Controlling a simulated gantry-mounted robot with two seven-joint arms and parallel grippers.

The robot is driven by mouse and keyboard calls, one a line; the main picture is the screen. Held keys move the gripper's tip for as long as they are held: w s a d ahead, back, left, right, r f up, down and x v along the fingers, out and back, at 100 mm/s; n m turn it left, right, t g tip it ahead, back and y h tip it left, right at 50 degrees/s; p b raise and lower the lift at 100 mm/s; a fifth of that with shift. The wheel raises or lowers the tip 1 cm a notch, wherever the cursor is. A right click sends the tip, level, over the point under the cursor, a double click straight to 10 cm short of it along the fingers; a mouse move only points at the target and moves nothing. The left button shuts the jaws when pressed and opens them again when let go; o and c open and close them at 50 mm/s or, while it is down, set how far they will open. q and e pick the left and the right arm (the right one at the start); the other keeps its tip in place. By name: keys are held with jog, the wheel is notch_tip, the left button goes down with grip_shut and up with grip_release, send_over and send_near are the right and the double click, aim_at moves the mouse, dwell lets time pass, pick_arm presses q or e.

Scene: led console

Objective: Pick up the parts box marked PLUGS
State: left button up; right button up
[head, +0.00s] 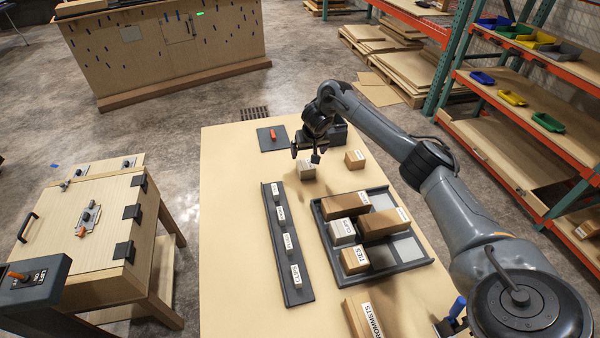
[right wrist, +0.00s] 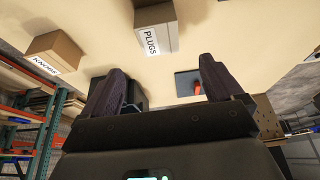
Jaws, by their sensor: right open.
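The box is apart from the fingers. My left gripper is not in view.
A KNOBS box (right wrist: 55,52) stands close beside it, also in the head view (head: 355,159). A dark tray (head: 428,262) holds several cartons. A labelled dark strip (head: 296,292) lies left of it. A dark plate (head: 264,143) bears an orange part. The table's left side is clear.

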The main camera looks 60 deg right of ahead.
aim_at(306, 164)
jog(key=b+x, duration=0.1)
jog(key=x, duration=0.3)
jog(key=shift+a+f, duration=0.15)
jog(key=f, duration=0.1)
jog(key=f+b, duration=0.1)
jog(key=f, duration=0.2)
jog(key=shift+w+d+f+b, duration=0.2)
jog(key=shift+d+f+b, duration=0.1)
jog(key=shift+f, duration=0.1)
jog(key=shift+w+d+f, duration=0.2)
jog(key=shift+f, duration=0.1)
jog(key=c, duration=1.1)
